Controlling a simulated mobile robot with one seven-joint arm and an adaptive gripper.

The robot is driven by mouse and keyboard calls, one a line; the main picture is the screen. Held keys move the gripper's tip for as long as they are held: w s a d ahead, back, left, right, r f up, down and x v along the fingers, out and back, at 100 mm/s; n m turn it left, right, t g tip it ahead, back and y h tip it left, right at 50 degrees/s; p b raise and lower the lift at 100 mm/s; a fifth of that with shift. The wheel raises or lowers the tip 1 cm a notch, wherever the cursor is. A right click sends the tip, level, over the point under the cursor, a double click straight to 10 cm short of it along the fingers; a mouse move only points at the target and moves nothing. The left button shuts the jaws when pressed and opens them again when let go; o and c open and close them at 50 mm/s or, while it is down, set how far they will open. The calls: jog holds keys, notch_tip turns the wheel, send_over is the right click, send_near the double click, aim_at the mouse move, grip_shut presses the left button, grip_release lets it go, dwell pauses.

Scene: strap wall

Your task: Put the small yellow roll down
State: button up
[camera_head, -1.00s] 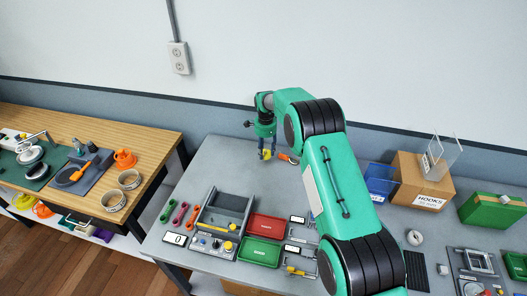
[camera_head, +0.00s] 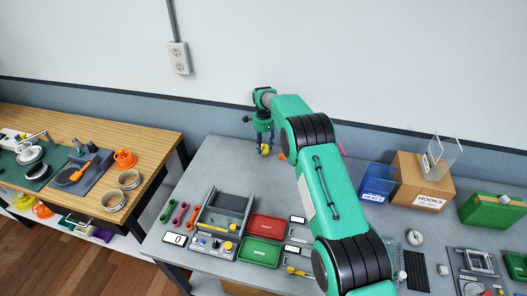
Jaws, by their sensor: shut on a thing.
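My gripper (camera_head: 264,148) is at the far side of the grey table (camera_head: 222,160), pointing down. It is shut on the small yellow roll (camera_head: 264,149), which shows between the fingertips. The roll is small in the picture, and I cannot tell whether it touches the table top. An orange thing (camera_head: 282,156) lies just right of the gripper, partly hidden behind my arm.
A device with a grey tray (camera_head: 228,203), a red tray (camera_head: 268,226) and a green tray (camera_head: 260,251) stand nearer. A blue bin (camera_head: 377,183) and a hooks box (camera_head: 426,185) are at right. The table left of the gripper is clear.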

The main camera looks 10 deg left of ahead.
aim_at(263, 148)
jog(key=shift+f, duration=1.75)
jog(key=shift+f, duration=0.1)
jog(key=o, duration=1.2)
jog(key=shift+c, duration=0.2)
notch_tip(263, 148, up, 12)
jog(key=shift+r, duration=0.1)
jog(key=shift+r, duration=0.1)
